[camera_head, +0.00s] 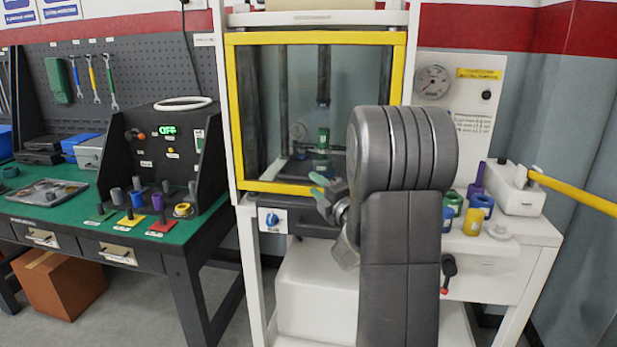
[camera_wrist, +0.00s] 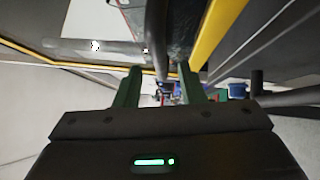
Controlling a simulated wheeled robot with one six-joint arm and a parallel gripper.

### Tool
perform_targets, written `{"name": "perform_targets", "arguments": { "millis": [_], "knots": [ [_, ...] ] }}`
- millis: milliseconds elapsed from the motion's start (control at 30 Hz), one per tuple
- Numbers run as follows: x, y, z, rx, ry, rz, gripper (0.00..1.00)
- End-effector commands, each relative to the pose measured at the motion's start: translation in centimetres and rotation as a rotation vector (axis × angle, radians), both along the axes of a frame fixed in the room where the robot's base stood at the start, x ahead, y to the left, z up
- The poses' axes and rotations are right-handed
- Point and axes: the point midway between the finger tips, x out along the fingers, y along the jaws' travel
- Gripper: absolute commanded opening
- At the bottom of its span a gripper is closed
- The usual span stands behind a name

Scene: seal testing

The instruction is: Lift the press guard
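The press guard (camera_head: 275,187) is a clear panel in a yellow frame on the front of the white press stand. It is down, its lower bar level just above the press's control strip. My gripper (camera_head: 321,188) is at this lower bar, right of its middle, partly hidden by my arm. Its green fingers are apart. In the wrist view my gripper (camera_wrist: 158,78) also shows its fingers spread, with a dark bar and small coloured things seen between them. A yellow bar (camera_wrist: 218,35) lies to the right of the fingers. I cannot tell whether the fingers touch the guard.
Left stands a green-topped bench (camera_head: 50,214) with a black test box (camera_head: 165,150). A white side table (camera_head: 535,232) at right bears coloured rings and a white block. A yellow bar (camera_head: 575,193) juts in from the right edge. My arm hides the guard's right lower corner.

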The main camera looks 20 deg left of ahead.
Motion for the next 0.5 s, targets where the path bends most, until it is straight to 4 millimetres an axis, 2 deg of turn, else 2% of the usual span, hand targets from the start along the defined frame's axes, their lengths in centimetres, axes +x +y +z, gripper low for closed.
{"name": "perform_targets", "arguments": {
  "millis": [100,200,500],
  "knots": [
    [1.1,1.9,0.4,0.001,0.0,0.001,0.36],
    [1.8,2.9,0.5,0.001,0.001,0.0,0.36],
    [2.4,3.9,0.6,0.0,0.003,-0.002,0.36]
  ]
}}
